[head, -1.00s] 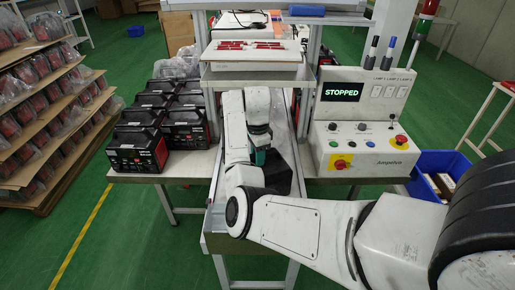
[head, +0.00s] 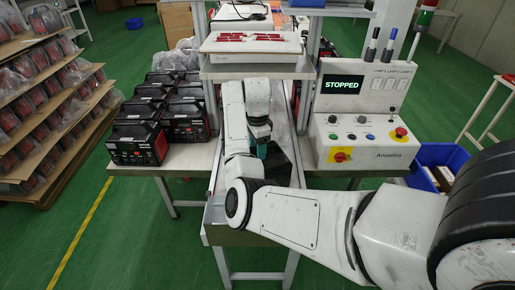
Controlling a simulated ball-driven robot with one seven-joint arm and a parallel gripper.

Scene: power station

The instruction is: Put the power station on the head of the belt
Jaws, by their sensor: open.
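Several black power stations with red marks stand in rows on the left table, the nearest power station (head: 138,143) at its front left. The conveyor belt (head: 218,207) runs up the middle between that table and the control box. My arm reaches in from the lower right and folds back over the belt. My gripper (head: 263,158) points down there, with a teal part showing; its fingertips are mostly hidden. A dark, boxy object (head: 279,169), possibly a power station, sits on the belt right beside my gripper. My arm hides part of it; contact cannot be told.
The control box (head: 366,120) on the right reads STOPPED. A shelf with a white board (head: 252,48) of red parts spans the belt behind my arm. A blue bin (head: 440,160) stands at right. A stocked rack (head: 45,115) stands at left.

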